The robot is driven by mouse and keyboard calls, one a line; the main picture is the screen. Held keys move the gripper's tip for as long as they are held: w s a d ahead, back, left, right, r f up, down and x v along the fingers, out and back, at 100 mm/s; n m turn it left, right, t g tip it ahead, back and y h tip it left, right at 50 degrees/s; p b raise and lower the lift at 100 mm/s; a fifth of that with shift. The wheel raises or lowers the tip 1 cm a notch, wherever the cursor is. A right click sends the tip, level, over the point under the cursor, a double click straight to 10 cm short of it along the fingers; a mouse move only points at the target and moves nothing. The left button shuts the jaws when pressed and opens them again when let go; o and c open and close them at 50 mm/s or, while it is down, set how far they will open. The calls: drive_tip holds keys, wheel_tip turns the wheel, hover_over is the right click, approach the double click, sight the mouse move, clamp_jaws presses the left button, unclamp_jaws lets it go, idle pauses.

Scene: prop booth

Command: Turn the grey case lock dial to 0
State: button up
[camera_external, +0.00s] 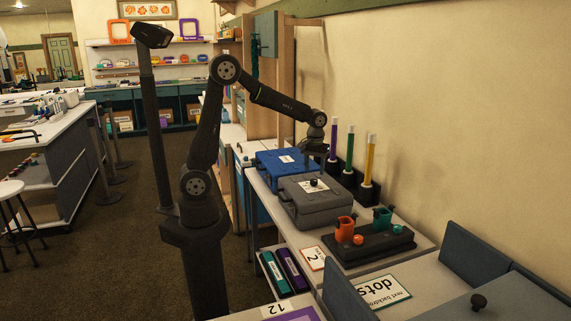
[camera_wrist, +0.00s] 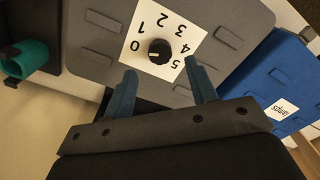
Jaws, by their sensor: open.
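The grey case (camera_external: 318,207) lies closed on the counter under my gripper. Its black dial (camera_external: 314,183) sits on a white label on the lid. In the wrist view the dial (camera_wrist: 159,51) is a round knob with the numbers 0 to 5 around it; 0 is at the left. A pale mark shows on the knob's left side, towards 0, but is too small to read exactly. My gripper (camera_wrist: 160,67) is open, with one blue-grey finger on each side below the dial in the picture. It appears above the lid, apart from the knob.
A blue case (camera_external: 283,163) lies just behind the grey one. A dark tray (camera_external: 370,250) with orange and teal cups stands in front. Coloured tubes in dark holders (camera_external: 350,178) stand along the wall at right. The space above the grey lid is clear.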

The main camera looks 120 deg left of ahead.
sight(314, 180)
wheel_tip(314, 180, up, 12)
drive_tip(key=shift+r, duration=0.2)
idle(0.5)
wheel_tip(314, 180, down, 18)
drive_tip(key=shift+r, duration=0.25)
idle(0.3)
drive_tip(key=shift+r, duration=0.1)
